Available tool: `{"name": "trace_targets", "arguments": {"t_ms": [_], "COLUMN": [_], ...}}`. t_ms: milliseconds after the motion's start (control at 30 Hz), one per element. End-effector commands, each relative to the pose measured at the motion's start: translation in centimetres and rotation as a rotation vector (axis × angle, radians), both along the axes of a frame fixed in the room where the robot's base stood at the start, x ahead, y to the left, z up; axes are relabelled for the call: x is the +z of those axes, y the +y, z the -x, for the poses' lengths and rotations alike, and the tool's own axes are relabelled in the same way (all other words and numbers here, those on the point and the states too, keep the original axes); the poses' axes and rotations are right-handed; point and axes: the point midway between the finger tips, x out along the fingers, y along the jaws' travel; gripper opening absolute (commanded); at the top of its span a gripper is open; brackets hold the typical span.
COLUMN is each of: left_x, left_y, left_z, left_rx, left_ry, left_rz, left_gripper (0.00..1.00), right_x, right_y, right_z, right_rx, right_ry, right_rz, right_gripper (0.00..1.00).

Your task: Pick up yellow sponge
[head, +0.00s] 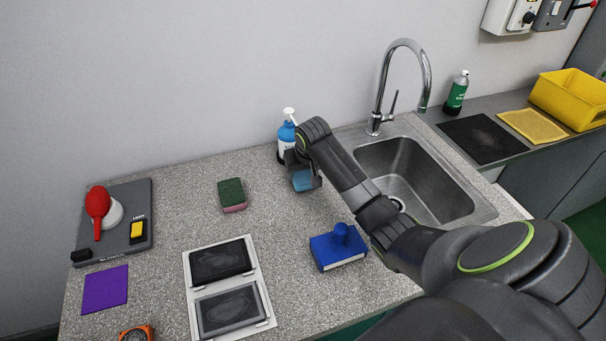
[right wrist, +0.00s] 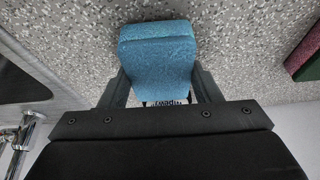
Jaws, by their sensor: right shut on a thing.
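My right gripper (head: 301,173) is shut on a blue sponge (head: 304,182) over the counter, in front of the soap bottle. In the right wrist view the blue sponge (right wrist: 158,52) sits between the two fingers. I cannot tell whether it touches the counter. A sponge with a green top and pink underside (head: 231,194) lies on the counter to the left. I see no yellow sponge in either view. My left gripper is not in view.
A blue-and-white pump bottle (head: 287,139) stands close behind the gripper. The sink (head: 410,178) is to the right. A blue block with a knob (head: 339,248) and a white two-pad tray (head: 262,285) lie nearer. A grey board (head: 143,190) is at left.

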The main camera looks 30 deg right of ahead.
Motion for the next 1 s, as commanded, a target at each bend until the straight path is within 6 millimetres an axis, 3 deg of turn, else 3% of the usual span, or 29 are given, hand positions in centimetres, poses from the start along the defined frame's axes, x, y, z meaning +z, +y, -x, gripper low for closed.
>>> {"name": "trace_targets", "arguments": {"t_ms": [67, 567, 867, 1000], "left_x": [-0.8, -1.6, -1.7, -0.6], "left_y": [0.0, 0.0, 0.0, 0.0], "left_z": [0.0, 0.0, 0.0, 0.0], "left_rx": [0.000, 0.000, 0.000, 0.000], "left_ry": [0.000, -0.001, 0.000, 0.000], "left_rz": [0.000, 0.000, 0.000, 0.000], "left_gripper": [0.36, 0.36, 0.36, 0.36], "right_x": [0.9, 0.8, 9.7, 13.2], "right_y": [-0.1, 2.2, 2.1, 2.2], "right_z": [0.0, 7.9, 7.5, 7.6], "right_rx": [0.001, 0.001, 0.001, -0.001], "right_ry": [-0.006, -0.003, -0.011, -0.002], "right_rz": [0.004, 0.002, 0.007, 0.003], "right_gripper": [0.33, 0.33, 0.33, 0.33]}}
